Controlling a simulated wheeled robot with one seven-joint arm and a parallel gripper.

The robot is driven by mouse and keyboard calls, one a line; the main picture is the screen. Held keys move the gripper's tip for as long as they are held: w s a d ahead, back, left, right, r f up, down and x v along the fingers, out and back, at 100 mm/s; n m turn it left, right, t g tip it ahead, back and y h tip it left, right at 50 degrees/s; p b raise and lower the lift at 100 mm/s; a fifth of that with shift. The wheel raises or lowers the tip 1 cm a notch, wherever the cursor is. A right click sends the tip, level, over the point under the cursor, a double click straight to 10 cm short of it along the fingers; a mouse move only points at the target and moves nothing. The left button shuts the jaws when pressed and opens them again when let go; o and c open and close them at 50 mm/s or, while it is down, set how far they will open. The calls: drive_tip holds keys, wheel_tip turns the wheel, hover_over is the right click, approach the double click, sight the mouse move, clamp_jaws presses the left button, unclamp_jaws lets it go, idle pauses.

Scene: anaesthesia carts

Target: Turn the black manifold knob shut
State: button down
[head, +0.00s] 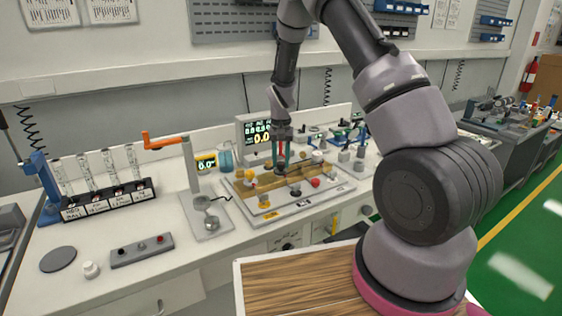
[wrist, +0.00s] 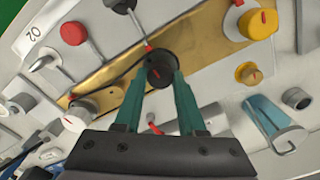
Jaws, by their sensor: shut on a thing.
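The black manifold knob (wrist: 161,66) stands on a brass manifold block (wrist: 205,52) in the wrist view. A thin red mark shows on its top face. My gripper (wrist: 162,76) has its two green fingers closed on opposite sides of this knob. A second black knob (wrist: 122,4) is partly cut off at the top edge of the wrist view.
Yellow knobs (wrist: 258,22) and a red knob (wrist: 73,33) stand close around my gripper. A small monitor (head: 260,131) stands behind the panel. A post with an orange arm (head: 166,142) and a vial rack (head: 110,200) are to the left.

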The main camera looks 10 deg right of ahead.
sight(281, 163)
drive_tip(key=c, duration=0.5)
unclamp_jaws()
wheel_tip(281, 163, up, 11)
idle(0.4)
